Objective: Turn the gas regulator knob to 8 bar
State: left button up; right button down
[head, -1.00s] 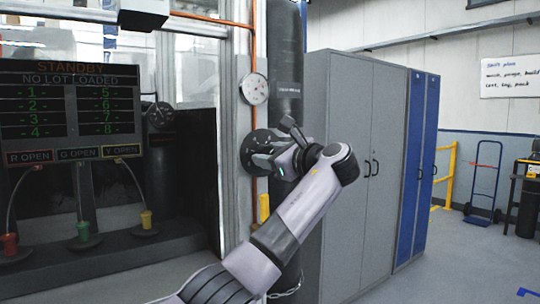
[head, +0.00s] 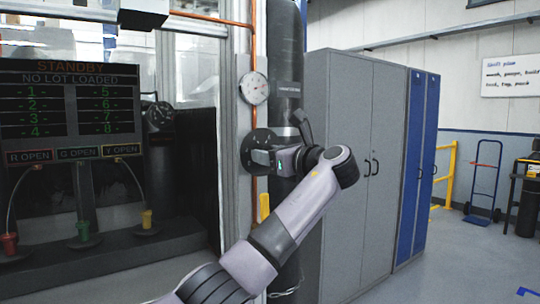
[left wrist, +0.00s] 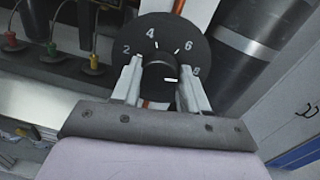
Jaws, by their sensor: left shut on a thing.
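The regulator's round black dial plate (head: 262,135) is mounted on the grey post in the head view. The dial (left wrist: 160,22) faces me in the left wrist view, with white numbers 2, 4, 6 and 8. The dark knob (left wrist: 158,68) is at its centre. The knob's white mark (left wrist: 171,80) points right, roughly towards the 8; exact alignment is hard to tell. My left gripper (left wrist: 160,82) is shut on the knob, one finger on each side; it also shows in the head view (head: 258,158). My right gripper is not in view.
A white pressure gauge (head: 254,88) sits above the dial; its reading is too small to tell. A dark cylinder (head: 287,70) stands just behind. Grey cabinets (head: 340,170) stand close on the right. A status board (head: 70,110) hangs left.

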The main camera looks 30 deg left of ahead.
pick_arm(q)
jog(key=shift+f, duration=0.15)
jog(key=o, duration=1.1)
jog(key=shift+c, duration=0.2)
jog(key=b+v, duration=0.1)
jog(key=v, duration=0.6)
jog(key=shift+b, duration=0.4)
jog(key=shift+d, duration=0.1)
